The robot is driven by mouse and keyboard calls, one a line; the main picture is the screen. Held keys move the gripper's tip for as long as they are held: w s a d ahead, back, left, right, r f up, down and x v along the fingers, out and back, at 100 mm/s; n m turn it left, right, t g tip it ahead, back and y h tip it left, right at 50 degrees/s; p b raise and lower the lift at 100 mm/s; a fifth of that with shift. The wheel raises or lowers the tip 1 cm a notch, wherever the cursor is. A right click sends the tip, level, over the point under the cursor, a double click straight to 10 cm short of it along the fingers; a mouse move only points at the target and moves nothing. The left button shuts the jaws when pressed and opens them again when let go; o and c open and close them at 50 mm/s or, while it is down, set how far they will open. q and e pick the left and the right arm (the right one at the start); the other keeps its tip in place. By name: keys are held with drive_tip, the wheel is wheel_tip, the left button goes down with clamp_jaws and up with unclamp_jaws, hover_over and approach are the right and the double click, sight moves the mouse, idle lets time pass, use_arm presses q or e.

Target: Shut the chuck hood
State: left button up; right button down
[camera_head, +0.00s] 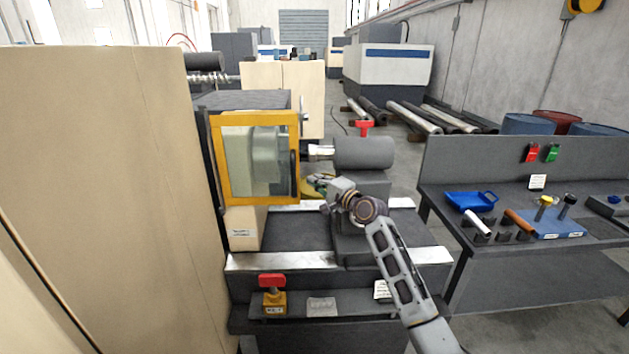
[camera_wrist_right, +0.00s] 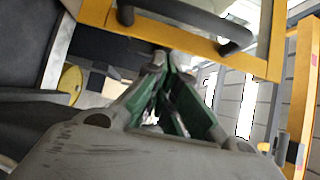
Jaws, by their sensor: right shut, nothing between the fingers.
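The chuck hood (camera_head: 213,160) has a yellow frame around a clear window and stands at the lathe's headstock. In the head view its window faces me, with a dark handle on its right side. My right gripper (camera_head: 318,184) is just right of the hood's right edge, shut and empty. In the right wrist view the hood's yellow frame (camera_wrist_right: 180,52) and its dark bar handle (camera_wrist_right: 185,15) cross the top, beyond the fingertips (camera_wrist_right: 168,62). I cannot tell whether the fingers touch the frame. My left gripper is not in view.
The tailstock (camera_head: 365,153) stands right of my gripper. A bench (camera_head: 470,150) with a blue dustpan (camera_head: 470,201) and tools is at right. A tall beige cabinet (camera_head: 100,180) fills the left.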

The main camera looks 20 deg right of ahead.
drive_tip(key=b+v, duration=0.1)
drive_tip(key=v, duration=0.6)
drive_tip(key=shift+s, duration=0.4)
idle(0.3)
